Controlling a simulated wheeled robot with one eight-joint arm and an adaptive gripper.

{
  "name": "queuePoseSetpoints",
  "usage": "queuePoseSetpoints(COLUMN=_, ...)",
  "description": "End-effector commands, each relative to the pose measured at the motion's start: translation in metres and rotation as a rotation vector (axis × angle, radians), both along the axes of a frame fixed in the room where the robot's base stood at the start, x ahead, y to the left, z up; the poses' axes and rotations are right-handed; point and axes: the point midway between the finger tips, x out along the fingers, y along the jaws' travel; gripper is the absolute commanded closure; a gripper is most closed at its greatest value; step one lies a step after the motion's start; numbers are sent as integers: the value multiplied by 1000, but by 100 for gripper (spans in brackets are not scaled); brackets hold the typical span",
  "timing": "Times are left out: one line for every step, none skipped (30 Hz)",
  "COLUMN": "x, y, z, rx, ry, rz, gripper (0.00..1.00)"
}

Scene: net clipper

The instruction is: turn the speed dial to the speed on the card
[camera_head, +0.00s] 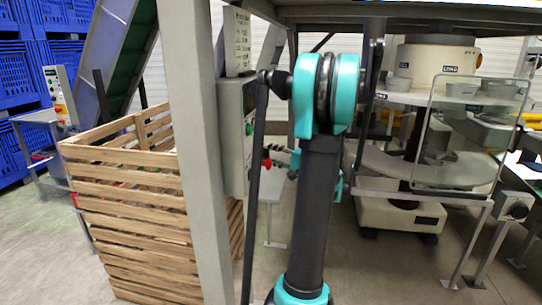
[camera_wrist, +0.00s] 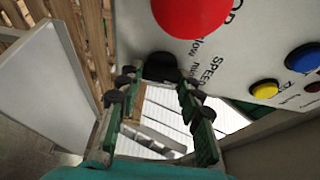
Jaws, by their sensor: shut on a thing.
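The black speed dial (camera_wrist: 160,66) sits by the printed word SPEED on the pale panel (camera_wrist: 235,50) in the wrist view. My gripper (camera_wrist: 157,82) has its fingers shut on the dial, one on each side. The dial's pointer mark cannot be made out. In the head view the control box (camera_head: 234,135) is on the frame post, and my gripper (camera_head: 281,157) shows small at its right side, partly behind my arm. A white card (camera_head: 238,42) with printed lines stands above the box. Its text is too small to read.
A big red button (camera_wrist: 190,12) is close above the dial. Blue (camera_wrist: 302,57) and yellow (camera_wrist: 265,91) buttons are to the right. A slatted wooden crate (camera_head: 150,215) stands left of the grey post (camera_head: 200,150). A round machine (camera_head: 435,165) stands at the right.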

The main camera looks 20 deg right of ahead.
Motion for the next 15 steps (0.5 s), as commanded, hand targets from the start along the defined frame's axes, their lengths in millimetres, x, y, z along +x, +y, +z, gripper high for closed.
queuePoseSetpoints(x=-1, y=0, z=-1, rx=-2, ry=2, rz=0, gripper=93)
queuePoseSetpoints(x=-1, y=0, z=-1, rx=-2, ry=2, rz=0, gripper=93)
queuePoseSetpoints(x=-1, y=0, z=-1, rx=-2, ry=3, rz=0, gripper=93)
queuePoseSetpoints(x=-1, y=0, z=-1, rx=-2, ry=3, rz=0, gripper=93)
queuePoseSetpoints(x=-1, y=0, z=-1, rx=-2, ry=3, rz=0, gripper=93)
queuePoseSetpoints(x=-1, y=0, z=-1, rx=-2, ry=3, rz=0, gripper=93)
queuePoseSetpoints(x=-1, y=0, z=-1, rx=-2, ry=3, rz=0, gripper=61)
queuePoseSetpoints(x=-1, y=0, z=-1, rx=-2, ry=3, rz=0, gripper=57)
queuePoseSetpoints(x=-1, y=0, z=-1, rx=-2, ry=3, rz=0, gripper=52)
queuePoseSetpoints(x=0, y=0, z=-1, rx=-1, ry=2, rz=0, gripper=48)
queuePoseSetpoints(x=0, y=0, z=-1, rx=-1, ry=2, rz=0, gripper=44)
queuePoseSetpoints(x=0, y=0, z=-1, rx=0, ry=2, rz=0, gripper=43)
queuePoseSetpoints(x=0, y=0, z=-1, rx=0, ry=2, rz=0, gripper=43)
queuePoseSetpoints(x=0, y=0, z=-1, rx=0, ry=2, rz=0, gripper=43)
queuePoseSetpoints(x=0, y=0, z=-1, rx=0, ry=2, rz=0, gripper=43)
